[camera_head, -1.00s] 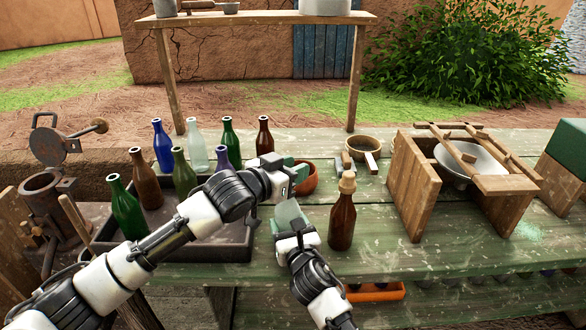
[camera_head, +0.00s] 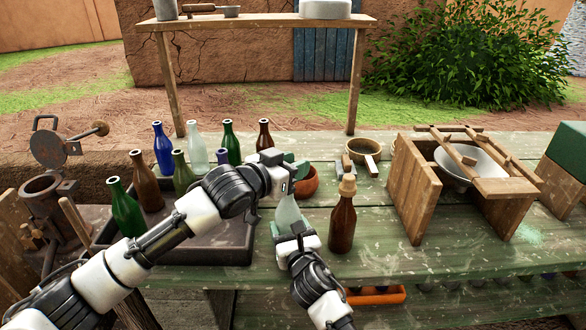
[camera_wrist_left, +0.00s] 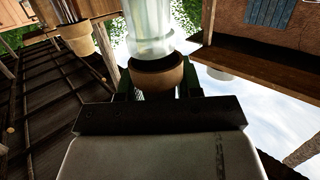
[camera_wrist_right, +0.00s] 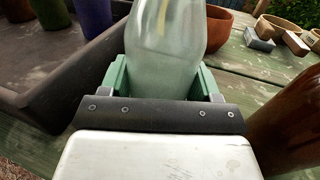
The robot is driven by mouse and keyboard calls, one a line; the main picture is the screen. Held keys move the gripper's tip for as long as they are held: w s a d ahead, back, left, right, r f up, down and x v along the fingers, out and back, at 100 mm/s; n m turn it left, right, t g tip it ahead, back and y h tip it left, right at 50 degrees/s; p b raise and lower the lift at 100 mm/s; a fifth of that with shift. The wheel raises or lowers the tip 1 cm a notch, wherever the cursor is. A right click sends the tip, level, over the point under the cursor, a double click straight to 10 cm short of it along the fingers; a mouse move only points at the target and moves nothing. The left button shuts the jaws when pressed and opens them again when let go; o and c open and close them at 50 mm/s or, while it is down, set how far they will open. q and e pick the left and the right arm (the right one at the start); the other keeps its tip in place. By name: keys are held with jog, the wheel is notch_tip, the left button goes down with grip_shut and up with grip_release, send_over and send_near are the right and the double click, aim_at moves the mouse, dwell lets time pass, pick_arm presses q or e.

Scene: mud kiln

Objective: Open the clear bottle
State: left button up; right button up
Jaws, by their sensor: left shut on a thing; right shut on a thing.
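The clear bottle (camera_head: 288,213) stands upright near the middle of the table in the head view. My right gripper (camera_head: 294,238) is shut on its lower body, and the right wrist view shows the pale glass (camera_wrist_right: 165,50) between green finger pads. My left gripper (camera_head: 290,172) is above the bottle. In the left wrist view it is shut on a brown stopper (camera_wrist_left: 156,74), at the mouth of the clear glass neck (camera_wrist_left: 148,25). I cannot tell how far the stopper sits in the neck.
A brown stoppered bottle (camera_head: 342,222) stands close to the right of my right gripper. A dark tray (camera_head: 215,252) with several coloured bottles lies to the left. A terracotta bowl (camera_head: 307,182) is behind, and a wooden frame with a metal funnel (camera_head: 478,165) stands to the right.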

pick_arm(q)
jog(key=shift+r, duration=0.3)
pick_arm(e)
jog(key=o, duration=1.3)
pick_arm(q)
notch_tip(320, 180, up, 4)
jog(key=shift+f, duration=0.1)
pick_arm(e)
jog(key=shift+o, duration=0.2)
